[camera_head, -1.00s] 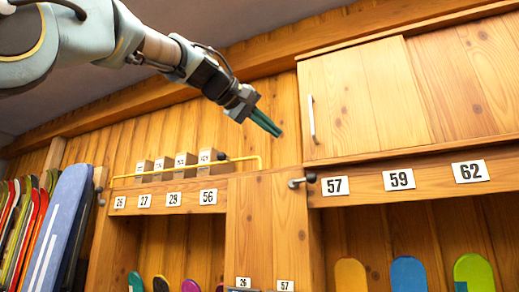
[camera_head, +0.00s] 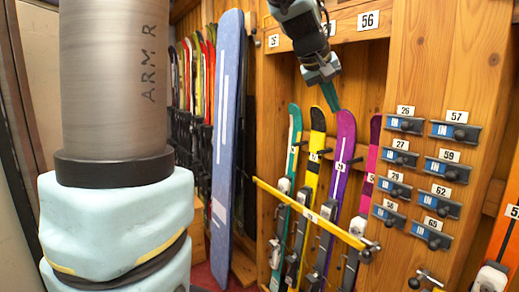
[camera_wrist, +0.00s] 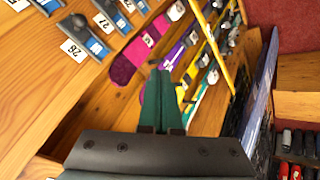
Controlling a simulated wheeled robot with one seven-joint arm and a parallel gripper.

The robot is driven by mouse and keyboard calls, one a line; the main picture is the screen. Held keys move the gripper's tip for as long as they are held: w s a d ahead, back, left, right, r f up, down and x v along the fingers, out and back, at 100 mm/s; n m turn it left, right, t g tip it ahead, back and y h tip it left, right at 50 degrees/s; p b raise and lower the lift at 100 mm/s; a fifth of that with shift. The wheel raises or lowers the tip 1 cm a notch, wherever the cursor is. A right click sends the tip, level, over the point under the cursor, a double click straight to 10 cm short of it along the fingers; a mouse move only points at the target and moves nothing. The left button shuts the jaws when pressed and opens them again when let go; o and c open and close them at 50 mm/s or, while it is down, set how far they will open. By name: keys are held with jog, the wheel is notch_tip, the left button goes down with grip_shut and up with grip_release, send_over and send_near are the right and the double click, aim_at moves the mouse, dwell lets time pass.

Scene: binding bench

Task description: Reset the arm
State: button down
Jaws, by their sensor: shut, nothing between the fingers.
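My gripper (camera_head: 327,92) hangs from the top of the head view, pointing down, with its green fingers together and nothing between them. It is in front of the open ski bay, above and close in the picture to the purple ski (camera_head: 340,180) and the yellow ski (camera_head: 312,175). In the wrist view the shut green fingers (camera_wrist: 161,95) point toward the skis. I cannot tell whether the fingertips touch anything.
A yellow bar (camera_head: 310,213) crosses the skis. Numbered blue-and-black holders (camera_head: 447,168) are mounted on the wooden panel to the right. A tall blue board (camera_head: 228,130) and several skis stand at the left. Red floor shows in the wrist view (camera_wrist: 300,25).

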jog(key=s+a+f+g+y, duration=0.1)
jog(key=s+a+f+y, duration=0.2)
jog(key=a+f, duration=1.1)
jog(key=s+a+f+g+y, duration=0.2)
jog(key=s+a+f, duration=0.9)
jog(key=f, duration=0.3)
jog(key=shift+s+f+g+y, duration=0.2)
jog(key=shift+s+g+y, duration=0.1)
jog(key=shift+g, duration=0.1)
